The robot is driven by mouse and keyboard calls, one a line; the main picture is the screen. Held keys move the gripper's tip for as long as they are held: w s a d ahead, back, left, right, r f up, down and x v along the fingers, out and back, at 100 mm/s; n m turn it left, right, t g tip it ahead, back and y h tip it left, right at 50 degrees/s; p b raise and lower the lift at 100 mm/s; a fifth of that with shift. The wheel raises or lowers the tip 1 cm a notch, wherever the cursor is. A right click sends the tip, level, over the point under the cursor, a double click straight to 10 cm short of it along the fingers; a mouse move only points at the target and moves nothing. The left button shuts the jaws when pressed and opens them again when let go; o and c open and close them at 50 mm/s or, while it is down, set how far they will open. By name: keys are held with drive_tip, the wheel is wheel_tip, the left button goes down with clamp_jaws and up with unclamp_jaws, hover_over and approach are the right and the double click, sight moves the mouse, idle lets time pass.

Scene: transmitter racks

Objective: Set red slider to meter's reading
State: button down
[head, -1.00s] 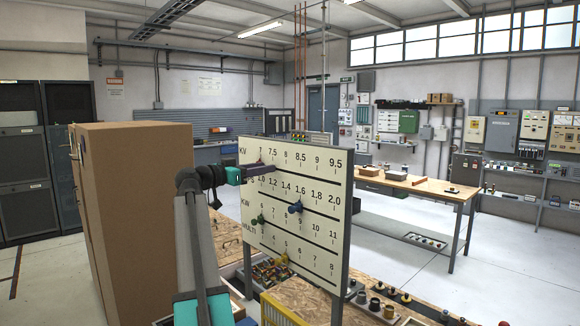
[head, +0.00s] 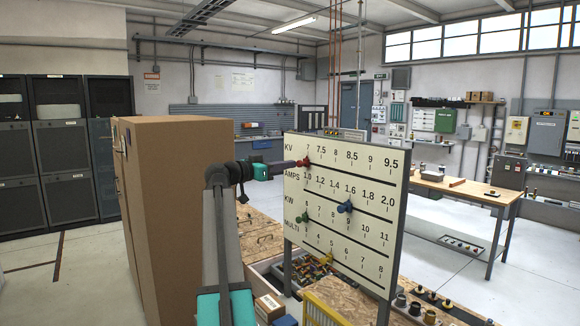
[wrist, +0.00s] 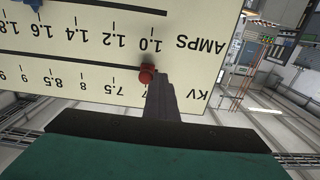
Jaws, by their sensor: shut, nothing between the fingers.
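The white slider board (head: 370,225) has KV, AMPS, KW and MULTI rows. The red slider (head: 303,162) sits at the left end of the KV row, near the 7. My gripper (head: 294,164) is shut and empty, with its tip right at the red knob from the left. In the upside-down wrist view, the red slider (wrist: 147,74) shows just beyond the shut fingertips (wrist: 160,80). Whether they touch it I cannot tell. I cannot make out a meter's reading.
A tall brown cabinet (head: 180,215) stands close to the left of my arm. Below the board are a bin of loose parts (head: 318,272) and a yellow rack (head: 325,312). A wooden workbench (head: 455,188) stands at the right, with open floor around it.

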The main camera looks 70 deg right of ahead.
sight(303, 164)
drive_tip(key=s, duration=0.2)
drive_tip(key=shift+s+d+r, duration=0.1)
drive_tip(key=shift+s+r, duration=0.25)
drive_tip(key=shift+s, duration=0.05)
drive_tip(key=shift+w+f, duration=0.1)
idle(0.4)
drive_tip(key=c, duration=1.6)
unclamp_jaws()
